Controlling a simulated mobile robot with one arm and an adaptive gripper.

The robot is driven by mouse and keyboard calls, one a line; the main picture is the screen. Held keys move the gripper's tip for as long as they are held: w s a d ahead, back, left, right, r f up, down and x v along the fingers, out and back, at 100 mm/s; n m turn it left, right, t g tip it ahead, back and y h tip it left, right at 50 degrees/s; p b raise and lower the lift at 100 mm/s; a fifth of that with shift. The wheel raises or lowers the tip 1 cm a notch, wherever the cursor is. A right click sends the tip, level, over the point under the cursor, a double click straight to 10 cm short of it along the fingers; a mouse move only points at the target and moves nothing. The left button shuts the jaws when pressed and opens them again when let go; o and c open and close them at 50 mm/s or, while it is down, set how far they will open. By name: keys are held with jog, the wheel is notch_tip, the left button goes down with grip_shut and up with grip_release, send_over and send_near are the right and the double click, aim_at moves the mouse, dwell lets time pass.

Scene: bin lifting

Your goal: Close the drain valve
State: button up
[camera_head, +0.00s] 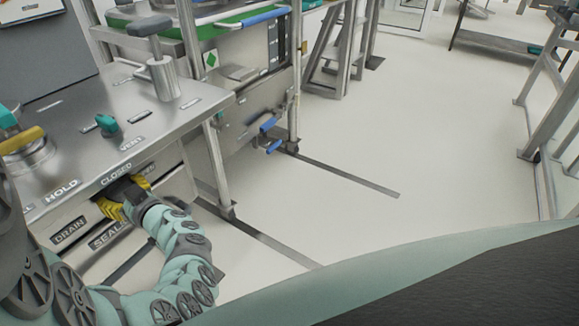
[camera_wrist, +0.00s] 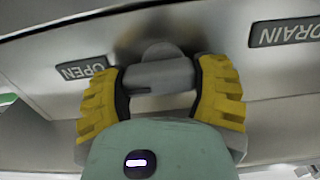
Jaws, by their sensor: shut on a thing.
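The drain valve's grey handle (camera_wrist: 160,76) sticks out of a metal panel in the wrist view, with a rounded hub (camera_wrist: 162,52) behind it. My gripper (camera_wrist: 160,90) has its yellow pads on both ends of the handle and is shut on it. An OPEN label (camera_wrist: 86,67) lies left of the handle and a DRAIN label (camera_wrist: 284,33) right of it. In the head view my gripper (camera_head: 124,194) is at the front of the metal bench, below the CLOSED label (camera_head: 116,175). There the handle is hidden by the gripper.
The bench top (camera_head: 75,150) carries a small teal knob (camera_head: 107,124), a T-handled post (camera_head: 160,75) and a yellow-and-teal fitting (camera_head: 22,145). A DRAIN plate (camera_head: 70,232) is on its front. A wheeled frame (camera_head: 250,100) stands behind. Open floor (camera_head: 430,130) lies to the right.

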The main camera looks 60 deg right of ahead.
jog(key=shift+n, duration=0.3)
jog(key=n+b, duration=0.3)
jog(key=n, duration=0.1)
jog(key=shift+a+f+n, duration=0.1)
jog(key=shift+a+n, duration=0.05)
jog(key=shift+n, duration=0.15)
jog(key=n+b, duration=0.3)
jog(key=n, duration=0.1)
jog(key=shift+b, duration=0.3)
jog(key=n+b, duration=0.4)
jog(key=n, duration=0.2)
jog(key=shift+b, duration=0.35)
jog(key=shift+a+n+b, duration=0.15)
jog(key=shift+n+b, duration=0.55)
jog(key=shift+n, duration=0.6)
jog(key=o, duration=1.2)
jog(key=shift+r, duration=0.2)
